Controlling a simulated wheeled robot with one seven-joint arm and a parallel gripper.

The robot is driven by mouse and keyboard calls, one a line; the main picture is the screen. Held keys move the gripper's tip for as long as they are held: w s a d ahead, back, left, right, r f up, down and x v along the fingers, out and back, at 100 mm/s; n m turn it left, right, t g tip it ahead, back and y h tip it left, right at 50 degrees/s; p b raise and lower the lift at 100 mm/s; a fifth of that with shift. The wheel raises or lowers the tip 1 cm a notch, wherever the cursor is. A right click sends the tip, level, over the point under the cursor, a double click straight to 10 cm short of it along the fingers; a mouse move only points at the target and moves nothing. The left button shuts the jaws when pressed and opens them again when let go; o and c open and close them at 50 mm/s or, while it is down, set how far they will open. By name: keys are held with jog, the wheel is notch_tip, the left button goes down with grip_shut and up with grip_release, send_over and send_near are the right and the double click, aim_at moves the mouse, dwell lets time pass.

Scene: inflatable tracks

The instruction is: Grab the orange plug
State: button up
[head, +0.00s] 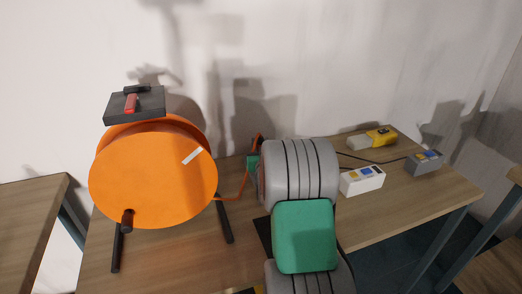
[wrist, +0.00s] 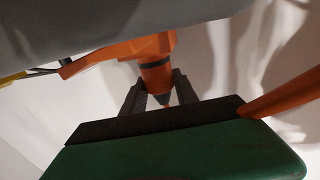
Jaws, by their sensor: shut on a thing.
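The orange plug (wrist: 155,72) sits between the two dark fingers of my gripper (wrist: 158,88) in the wrist view. It has a dark band and a darker tip. My gripper is shut on it. In the head view, my gripper is mostly hidden behind my arm; a small orange part (head: 257,142), which seems to be the plug, shows above its green body. An orange cable (head: 235,190) runs from there toward the large orange reel (head: 140,178) at left.
The reel stands on dark legs on the wooden table (head: 165,265). At right lie a white box (head: 362,181), a yellow-grey device (head: 375,140) and a grey box (head: 425,162). The wall is close behind.

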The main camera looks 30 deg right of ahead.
grip_shut()
jog(key=shift+r, duration=0.15)
